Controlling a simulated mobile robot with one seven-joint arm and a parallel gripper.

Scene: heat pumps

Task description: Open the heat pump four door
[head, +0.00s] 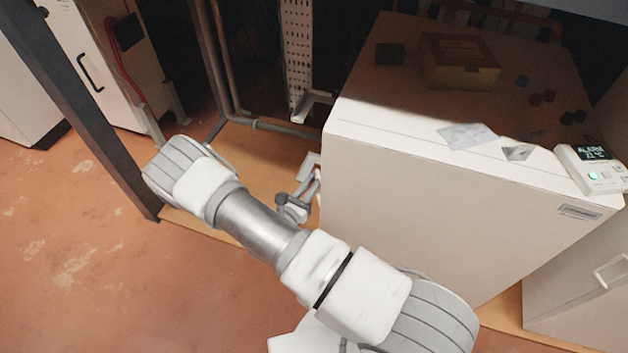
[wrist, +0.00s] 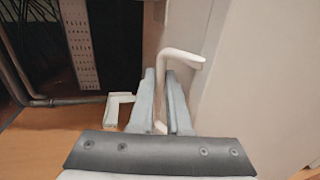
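The heat pump (head: 440,210) is a large white box in the head view, with its top and front showing. I cannot read a number on it. In the wrist view, a white bent door handle (wrist: 184,56) stands out from a pale upright panel (wrist: 240,70). My gripper (wrist: 160,72) has its two grey fingers close together, one on each side of the handle's bar, and appears shut on it. In the head view my gripper (head: 299,197) is low beside the box's left edge, partly hidden by my arm. No open door gap shows.
A control unit (head: 592,169) reading ALARM, papers (head: 467,135) and a brown box (head: 458,61) lie on top. Another white unit with a handle (head: 611,271) stands at right. A dark post (head: 95,110) and pipes (head: 225,75) stand left. Orange floor (head: 90,270) is clear.

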